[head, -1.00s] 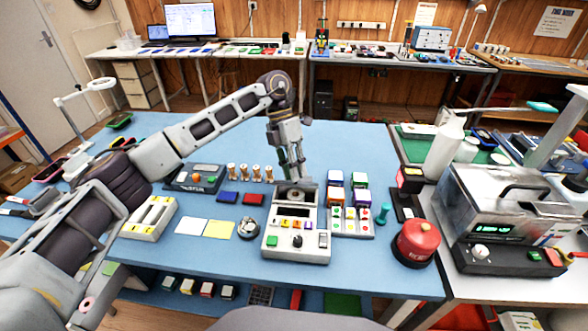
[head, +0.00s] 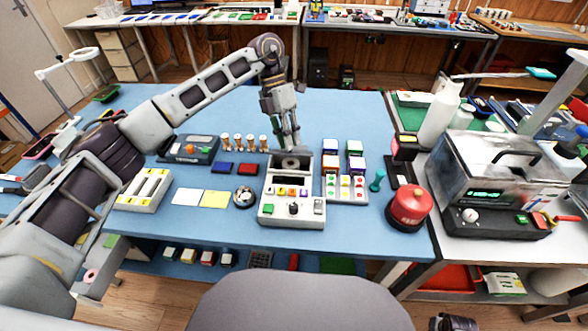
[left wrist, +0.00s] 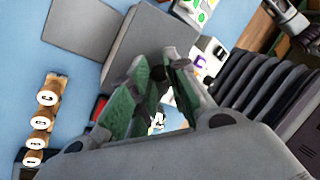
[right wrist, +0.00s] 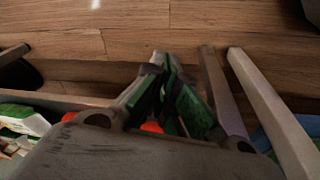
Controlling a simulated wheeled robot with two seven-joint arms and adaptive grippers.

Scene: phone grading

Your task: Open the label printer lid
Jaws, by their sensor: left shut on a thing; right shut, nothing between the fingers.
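The label printer (head: 266,199) is a white box with a knob and coloured buttons in the middle of the blue table. Its top bay is uncovered and a pale round roll shows inside. The grey lid stands raised at the back of the printer; in the left wrist view a grey panel that looks like this lid (left wrist: 150,42) lies at my fingertips. My left gripper (head: 291,146) points down behind the bay, shut on the lid; its fingers partly hide the edge. My right gripper (right wrist: 168,72) is shut and empty, above the floor and outside the head view.
Coloured boxes and a button tray (head: 345,188) stand close right of the printer. A red round container (head: 410,209) is further right. A dial (head: 243,195), yellow note (head: 214,199) and wooden-handled stamps (head: 246,144) are to the left. The table behind the printer is clear.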

